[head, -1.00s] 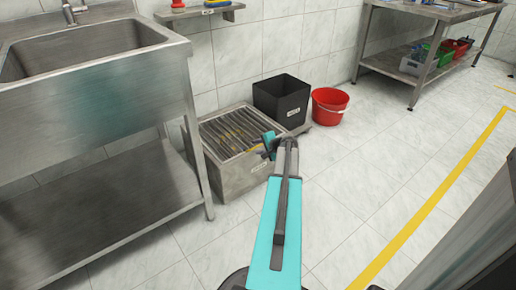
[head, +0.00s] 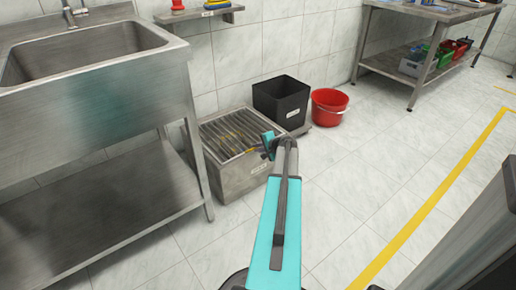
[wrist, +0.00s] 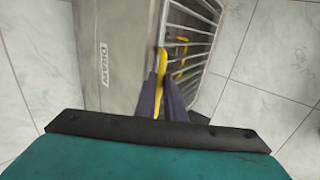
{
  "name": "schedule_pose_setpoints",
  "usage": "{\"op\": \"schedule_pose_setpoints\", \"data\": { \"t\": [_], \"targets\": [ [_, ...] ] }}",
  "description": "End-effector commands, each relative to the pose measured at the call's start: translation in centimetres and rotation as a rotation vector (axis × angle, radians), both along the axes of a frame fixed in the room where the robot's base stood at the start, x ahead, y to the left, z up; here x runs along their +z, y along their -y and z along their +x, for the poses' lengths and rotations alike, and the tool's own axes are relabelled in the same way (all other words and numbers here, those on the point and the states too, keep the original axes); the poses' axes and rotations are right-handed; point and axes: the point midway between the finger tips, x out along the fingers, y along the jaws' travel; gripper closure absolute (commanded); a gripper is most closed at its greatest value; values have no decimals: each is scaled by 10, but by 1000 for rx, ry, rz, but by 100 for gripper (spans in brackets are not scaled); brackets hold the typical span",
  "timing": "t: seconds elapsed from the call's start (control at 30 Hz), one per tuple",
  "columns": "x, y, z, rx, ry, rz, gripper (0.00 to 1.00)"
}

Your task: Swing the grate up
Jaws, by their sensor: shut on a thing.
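The grate (head: 222,125), a set of parallel metal bars, lies about level on top of a grey metal box (head: 232,181) on the floor. In the wrist view the grate (wrist: 196,38) shows at upper right, with a yellow bar handle (wrist: 162,60) along its near side. The labelled box front (wrist: 120,40) is to its left. My gripper (wrist: 158,78) is shut on the yellow handle, its dark fingers close together at it. In the head view my gripper (head: 268,143) is at the right edge of the box, partly hidden by my own arm.
A black bin (head: 281,100) and a red bucket (head: 329,106) stand behind and right of the box. A steel sink bench (head: 100,110) is close on the left, and a tiled wall is behind. Open floor (head: 370,180) lies to the right.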

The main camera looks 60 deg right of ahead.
Motion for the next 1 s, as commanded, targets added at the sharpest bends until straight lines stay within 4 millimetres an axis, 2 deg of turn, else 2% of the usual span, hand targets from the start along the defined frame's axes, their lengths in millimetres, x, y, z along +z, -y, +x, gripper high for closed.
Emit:
{"op": "schedule_pose_setpoints", "data": {
  "t": [0.03,1.0],
  "targets": [
    [10,1,2,1,-1,0,100],
    [74,5,18,1,-77,26,100]
  ]
}}
